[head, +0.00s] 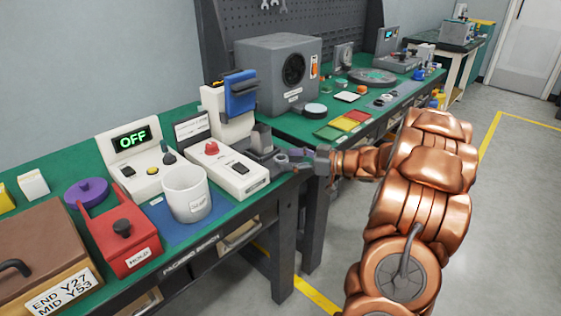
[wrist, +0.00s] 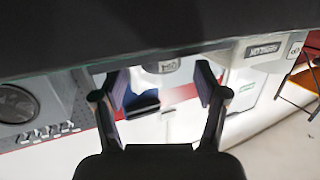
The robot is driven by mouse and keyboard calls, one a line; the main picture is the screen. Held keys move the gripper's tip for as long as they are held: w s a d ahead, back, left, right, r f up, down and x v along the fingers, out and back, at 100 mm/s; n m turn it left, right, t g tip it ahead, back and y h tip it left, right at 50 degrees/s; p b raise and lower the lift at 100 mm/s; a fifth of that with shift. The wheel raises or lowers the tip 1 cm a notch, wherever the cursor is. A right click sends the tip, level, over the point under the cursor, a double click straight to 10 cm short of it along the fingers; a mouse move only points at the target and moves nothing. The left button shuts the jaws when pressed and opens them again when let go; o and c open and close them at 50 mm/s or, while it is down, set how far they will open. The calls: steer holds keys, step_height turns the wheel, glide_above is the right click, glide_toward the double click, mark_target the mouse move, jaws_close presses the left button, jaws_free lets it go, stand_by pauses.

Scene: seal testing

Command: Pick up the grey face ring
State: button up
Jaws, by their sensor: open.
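My gripper (head: 286,161) is at the front edge of the green bench, beside the white machine with a red button (head: 228,172). In the wrist view my gripper (wrist: 162,85) has its two fingers spread wide, with nothing held between them. Beyond the fingertips is a small grey labelled piece (wrist: 161,66); I cannot tell what it is. I cannot surely pick out the grey face ring. Small round pieces lie on a grey strip (head: 385,101) on the right bench, too small to identify.
The green bench also holds a white mug (head: 186,192), a red holder (head: 119,231), a purple disc (head: 86,192) and a large grey box (head: 279,74). Red, yellow and green trays (head: 345,124) lie on the right bench. The grey floor (head: 500,220) at right is open.

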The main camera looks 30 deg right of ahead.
mark_target(276, 157)
steer(key=shift+x, duration=1.6)
steer(key=shift+c, duration=0.4)
steer(key=shift+r, duration=0.1)
steer(key=c, duration=1.2)
